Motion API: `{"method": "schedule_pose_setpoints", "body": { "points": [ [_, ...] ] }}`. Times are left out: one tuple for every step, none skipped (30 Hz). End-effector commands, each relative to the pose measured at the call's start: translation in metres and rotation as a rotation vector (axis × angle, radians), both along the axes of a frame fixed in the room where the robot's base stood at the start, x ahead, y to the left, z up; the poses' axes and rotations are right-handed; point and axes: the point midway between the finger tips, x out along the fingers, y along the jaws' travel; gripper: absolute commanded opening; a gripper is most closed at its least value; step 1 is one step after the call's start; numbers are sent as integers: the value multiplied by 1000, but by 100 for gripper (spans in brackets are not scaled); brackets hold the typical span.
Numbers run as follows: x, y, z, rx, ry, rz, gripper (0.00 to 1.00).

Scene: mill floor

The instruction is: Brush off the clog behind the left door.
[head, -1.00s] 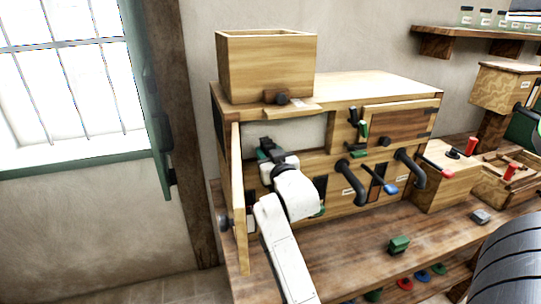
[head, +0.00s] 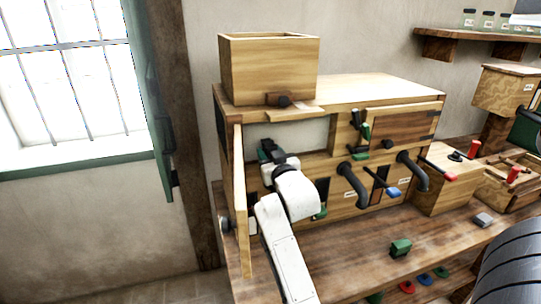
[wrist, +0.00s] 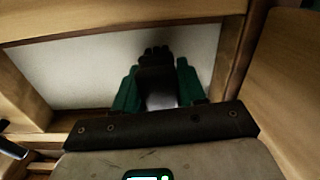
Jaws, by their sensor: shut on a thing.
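The left door (head: 239,200) of the wooden machine (head: 390,88) stands open, swung out towards me. Behind it is an opening with a pale back (head: 300,133). My gripper (head: 268,152) reaches into this opening. In the wrist view my gripper (wrist: 156,82) has green fingers shut on a dark thing (wrist: 157,58), which looks like the brush; its far end points at the pale back. I cannot make out the clog; it may be hidden by my gripper or the dark thing.
An open wooden box (head: 268,72) stands on top of the machine. The right door (head: 400,127) is shut. Dark curved pipes (head: 352,183) and a blue-ended lever (head: 381,182) stick out in front.

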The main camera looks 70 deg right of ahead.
Motion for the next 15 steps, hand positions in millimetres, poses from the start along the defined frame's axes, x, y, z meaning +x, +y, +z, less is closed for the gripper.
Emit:
{"method": "schedule_pose_setpoints", "body": {
  "points": [
    [1, -1, 1, -1, -1, -1, 16],
    [1, -1, 1, 0, -1, -1, 16],
    [2, -2, 1, 0, -1, -1, 16],
    [2, -2, 1, 0, -1, -1, 16],
    [2, -3, 1, 0, -1, -1, 16],
    [3, -3, 0, 1, -1, -1, 16],
    [3, -4, 0, 1, -1, -1, 16],
    [3, -4, 0, 0, 0, -1, 16],
    [4, -5, 0, 0, 0, -1, 16],
    [4, -5, 0, 0, 0, -1, 16],
    [4, -6, 0, 0, 0, -1, 16],
    [5, -6, 0, 0, 0, -1, 16],
    [5, -7, 0, 0, 0, -1, 16],
    [6, -7, 0, 0, 0, -1, 16],
    [6, -7, 0, 0, 0, -1, 16]
  ]
}}
